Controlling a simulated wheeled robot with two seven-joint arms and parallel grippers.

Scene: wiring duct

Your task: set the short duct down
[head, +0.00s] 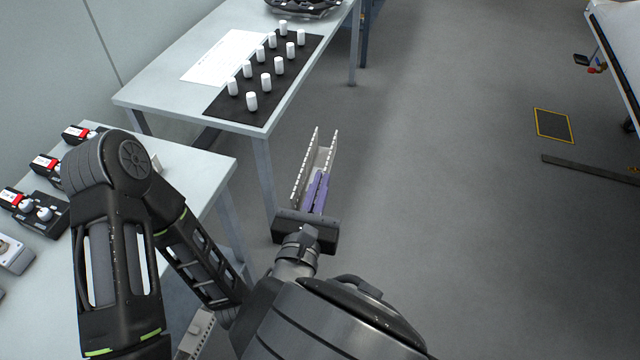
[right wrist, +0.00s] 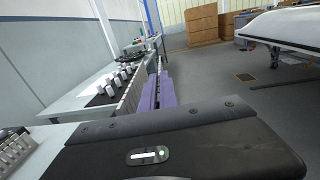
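The short duct (head: 304,168) is a pale channel with two slotted walls, held in the air over the floor beside the near table's right end. My right gripper (head: 318,182) has purple fingers and is closed on the duct, one wall of which appears to be between them. In the right wrist view the duct (right wrist: 130,97) runs forward along the left of the purple fingers (right wrist: 156,92). The fingers partly hide the channel. My left arm shows at the left in the head view; its gripper is not visible.
The near table (head: 205,168) carries black devices with red labels (head: 44,165). The far table (head: 150,88) holds a black mat (head: 218,106) with several white cylinders and a white sheet (head: 228,55). A slotted pale piece (head: 196,334) shows at the bottom.

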